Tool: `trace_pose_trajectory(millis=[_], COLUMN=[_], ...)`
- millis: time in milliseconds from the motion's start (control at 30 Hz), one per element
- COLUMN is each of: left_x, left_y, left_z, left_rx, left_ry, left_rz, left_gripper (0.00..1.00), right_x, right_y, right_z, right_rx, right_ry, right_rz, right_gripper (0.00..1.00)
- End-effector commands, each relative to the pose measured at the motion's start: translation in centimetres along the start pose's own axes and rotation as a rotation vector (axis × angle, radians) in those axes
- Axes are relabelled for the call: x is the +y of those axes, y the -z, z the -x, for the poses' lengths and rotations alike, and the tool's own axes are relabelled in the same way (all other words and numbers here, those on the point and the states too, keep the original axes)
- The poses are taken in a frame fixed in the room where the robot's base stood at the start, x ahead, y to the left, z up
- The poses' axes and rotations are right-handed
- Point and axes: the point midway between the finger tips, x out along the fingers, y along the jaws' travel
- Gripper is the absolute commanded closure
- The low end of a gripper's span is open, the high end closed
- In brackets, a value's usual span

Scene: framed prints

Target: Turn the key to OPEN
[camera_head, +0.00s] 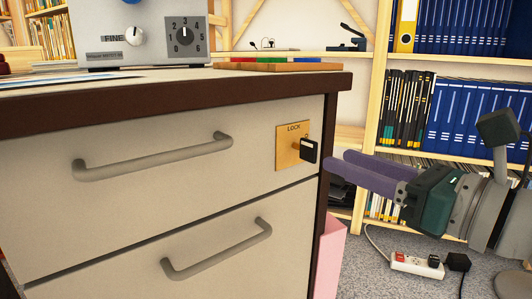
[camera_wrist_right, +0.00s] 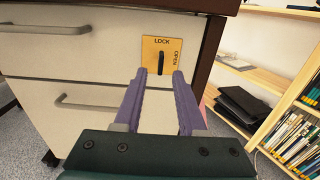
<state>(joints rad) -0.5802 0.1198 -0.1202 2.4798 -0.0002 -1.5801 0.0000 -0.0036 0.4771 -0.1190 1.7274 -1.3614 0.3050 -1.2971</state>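The black key (camera_head: 309,150) sits in a wooden-coloured lock plate (camera_head: 287,146) on the cabinet's top drawer. The plate's LOCK label is at its top; in the right wrist view, OPEN is written along its right side. There the key (camera_wrist_right: 161,63) stands upright, in line with the LOCK label. My right gripper (camera_head: 338,162) has purple fingers and points at the key from the right. In its wrist view, the right gripper (camera_wrist_right: 159,73) is open, with a fingertip on each side of the key's line. Whether they touch the key is unclear. My left gripper is not in view.
The drawers have grey bar handles (camera_head: 155,155). The dark-edged cabinet top (camera_head: 200,86) overhangs the lock. A device with dials (camera_head: 140,35) stands on top. Shelves with binders (camera_head: 480,115) stand behind my right arm. A power strip (camera_head: 417,264) lies on the floor.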

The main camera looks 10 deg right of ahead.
Motion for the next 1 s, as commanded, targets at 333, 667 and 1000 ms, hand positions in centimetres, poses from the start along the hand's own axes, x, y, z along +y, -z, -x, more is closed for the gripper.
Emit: trace_pose_trajectory(millis=[333, 667, 1000], left_x=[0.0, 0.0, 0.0], left_y=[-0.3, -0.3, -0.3], left_z=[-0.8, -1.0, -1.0], left_rx=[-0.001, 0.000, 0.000], left_ry=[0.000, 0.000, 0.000], left_rz=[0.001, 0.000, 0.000], left_gripper=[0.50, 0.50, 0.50], right_x=[0.0, 0.0, 0.0], right_y=[0.0, 0.0, 0.0], right_z=[-6.0, -7.7, -7.6], right_rx=[-0.004, -0.001, -0.001], right_ry=[0.001, 0.001, 0.001], right_rz=[-0.004, -0.003, -0.003], right_gripper=[0.60, 0.60, 0.81])
